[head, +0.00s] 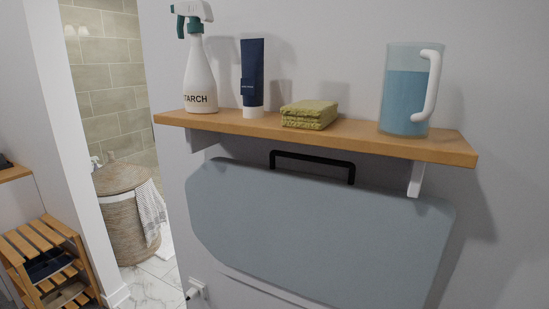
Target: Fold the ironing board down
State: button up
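The ironing board (320,235) is a grey-blue panel that stands flat against the wall, below a wooden shelf. A black bar handle (312,157) sticks up at its top edge, just under the shelf. The lower part of the board runs out of the picture at the bottom. My gripper is not in view.
The wooden shelf (330,134) juts out above the board. It holds a starch spray bottle (200,78), a dark blue tube (252,75), folded yellow-green cloths (310,114) and a jug of blue liquid (405,95). At left are a wicker basket (122,215) and a slatted rack (45,250).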

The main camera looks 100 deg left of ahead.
aim_at(335, 242)
jog(key=u, duration=2.25)
